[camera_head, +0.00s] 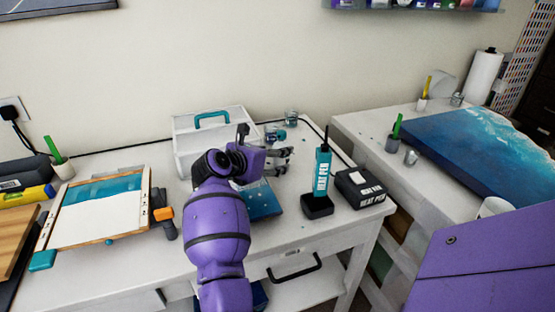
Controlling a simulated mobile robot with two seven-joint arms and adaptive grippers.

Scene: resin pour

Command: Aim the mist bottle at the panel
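My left gripper (287,160) is over the middle of the white table, its fingers pointing right and spread apart with nothing visible between them. A small clear-and-blue item (276,136), which may be the mist bottle, is just behind the gripper; its shape is too small to tell. A blue panel (264,203) lies on the table, partly hidden by my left arm. A framed panel (95,218), teal at the back and white in front, lies at the left. My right gripper is not in view.
A teal heat pen (322,172) stands upright in a black base beside a black box (358,188). A white toolbox (190,145) with teal handle stands behind my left arm. A glass (291,117) is at the back. A large blue ocean-like panel (470,150) lies on the right table.

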